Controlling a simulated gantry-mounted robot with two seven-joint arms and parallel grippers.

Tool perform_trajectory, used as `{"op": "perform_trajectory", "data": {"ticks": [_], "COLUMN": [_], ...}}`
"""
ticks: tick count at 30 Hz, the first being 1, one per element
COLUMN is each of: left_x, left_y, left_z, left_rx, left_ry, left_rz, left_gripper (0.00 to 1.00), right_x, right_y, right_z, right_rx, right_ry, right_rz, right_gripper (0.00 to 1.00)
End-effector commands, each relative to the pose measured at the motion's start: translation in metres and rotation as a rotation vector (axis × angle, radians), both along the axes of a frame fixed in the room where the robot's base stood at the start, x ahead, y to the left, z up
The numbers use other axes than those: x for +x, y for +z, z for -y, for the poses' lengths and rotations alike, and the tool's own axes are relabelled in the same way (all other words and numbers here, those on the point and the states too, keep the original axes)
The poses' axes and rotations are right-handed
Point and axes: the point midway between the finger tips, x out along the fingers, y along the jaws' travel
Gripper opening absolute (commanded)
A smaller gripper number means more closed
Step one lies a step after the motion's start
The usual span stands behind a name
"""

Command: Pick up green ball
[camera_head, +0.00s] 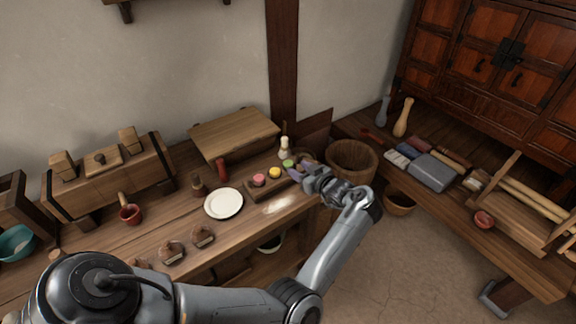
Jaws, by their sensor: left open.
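The small green ball (288,163) is at the far right end of a short wooden block (264,188), in a row with a yellow ball (275,172) and a pink ball (259,180). My left gripper (298,173) is open, just right of and slightly nearer than the green ball. A small gap seems to lie between them. Something purple shows at its fingertips; I cannot tell whether it is another ball or part of the gripper. The right gripper is not in view.
A white plate (223,203) lies left of the block. A pale bottle-shaped piece (285,147) stands behind the green ball. A wooden tub (352,160) is to the right, and a red pepper-like piece (221,168) and flat box (235,134) are behind.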

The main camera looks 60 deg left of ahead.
Motion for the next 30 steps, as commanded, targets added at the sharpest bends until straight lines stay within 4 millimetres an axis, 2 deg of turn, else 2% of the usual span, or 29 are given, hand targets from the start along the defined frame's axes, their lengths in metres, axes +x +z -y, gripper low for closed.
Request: {"op": "perform_trajectory", "data": {"ticks": [5,15,23,30], "left_x": [0.000,-0.003,-0.003,-0.003], "left_y": [-0.004,-0.014,-0.014,-0.014], "left_z": [-0.010,-0.048,-0.050,-0.050], "left_rx": [-0.001,-0.001,-0.002,-0.002], "left_ry": [0.000,0.000,-0.002,-0.002], "left_rz": [0.000,0.000,0.001,0.001], "left_gripper": [0.48,0.48,0.48,0.12], "right_x": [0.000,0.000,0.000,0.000], "right_y": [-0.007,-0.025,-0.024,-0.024], "right_z": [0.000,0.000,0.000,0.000], "right_rx": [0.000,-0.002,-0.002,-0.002], "right_ry": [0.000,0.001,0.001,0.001], "right_rz": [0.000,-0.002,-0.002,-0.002], "right_gripper": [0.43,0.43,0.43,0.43]}}
